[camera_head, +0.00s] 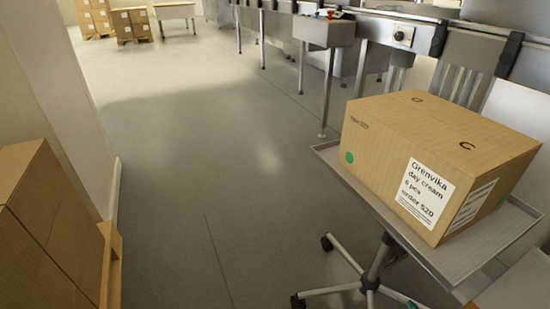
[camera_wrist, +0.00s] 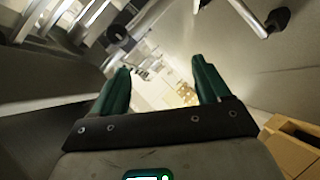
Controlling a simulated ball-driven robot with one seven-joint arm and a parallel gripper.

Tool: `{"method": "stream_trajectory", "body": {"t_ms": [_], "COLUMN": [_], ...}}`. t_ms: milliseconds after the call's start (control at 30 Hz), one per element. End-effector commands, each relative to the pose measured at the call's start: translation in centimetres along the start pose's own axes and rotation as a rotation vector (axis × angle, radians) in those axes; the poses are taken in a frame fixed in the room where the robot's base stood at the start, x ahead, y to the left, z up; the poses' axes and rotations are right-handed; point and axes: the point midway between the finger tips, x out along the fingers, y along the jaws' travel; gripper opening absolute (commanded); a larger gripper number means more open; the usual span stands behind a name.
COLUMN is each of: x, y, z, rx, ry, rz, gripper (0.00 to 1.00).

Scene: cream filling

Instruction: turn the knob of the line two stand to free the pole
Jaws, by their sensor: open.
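My gripper (camera_wrist: 160,80) shows in the wrist view with its two green fingers apart and nothing between them. It is not in the head view. I cannot pick out the line two stand, its knob or its pole for certain in either view. A round dark dial (camera_head: 399,36) sits on a pale plate on the side of the steel line at the upper right of the head view. I cannot tell whether it belongs to any stand. My gripper touches nothing visible.
A closed carton (camera_head: 400,140) labelled day cream sits on a wheeled steel trolley (camera_head: 365,192) at right. The steel line (camera_head: 465,52) runs along the back right. Stacked cartons (camera_head: 40,225) stand near left beside a wall. The grey floor (camera_head: 215,150) between is clear.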

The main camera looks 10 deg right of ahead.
Motion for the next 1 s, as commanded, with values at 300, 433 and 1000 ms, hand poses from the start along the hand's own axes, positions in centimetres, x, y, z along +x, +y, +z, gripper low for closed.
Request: {"method": "stream_trajectory", "body": {"t_ms": [300,433,1000], "x": [-4.7,-8.0,-19.3], "y": [-1.7,-3.4,-4.7], "z": [4.0,4.3,1.5], "rx": [0.408,0.545,0.743], "ry": [-0.409,-0.565,-0.935], "rz": [-0.221,-0.339,-0.658], "gripper": [0.76,0.76,0.76]}}
